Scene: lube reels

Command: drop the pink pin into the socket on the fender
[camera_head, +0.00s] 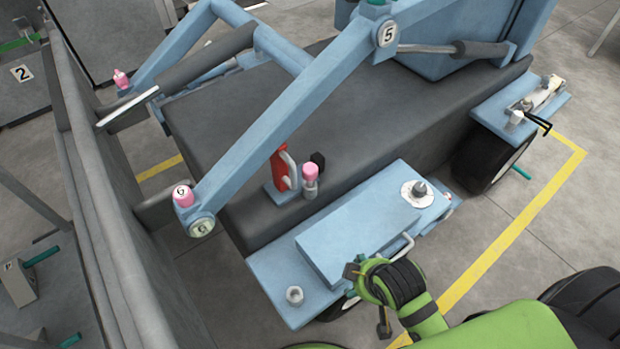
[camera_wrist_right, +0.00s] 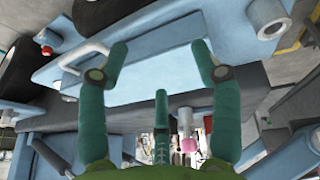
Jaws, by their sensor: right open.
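A pin with a pink head (camera_head: 311,172) and pale grey lower part stands upright beside a red lever on the grey deck. Its pink head also shows in the right wrist view (camera_wrist_right: 188,145), low and right of centre. A grey ring-shaped socket (camera_head: 294,296) sits at the near left end of the blue fender (camera_head: 268,272); it also shows at the upper right of the wrist view (camera_wrist_right: 270,20). My right gripper (camera_wrist_right: 160,66) is open and empty, its teal fingers spread over the fender's raised panel. It is apart from the pin. My left gripper is not in view.
A red lever (camera_head: 279,168) with a grey handle stands close to the pin. A blue bar (camera_head: 290,120) slants above the deck, with another pink-topped piece (camera_head: 183,195) at its lower end. A bent handle (camera_head: 400,246) rises from the fender panel. A round fitting (camera_head: 417,193) stands farther right.

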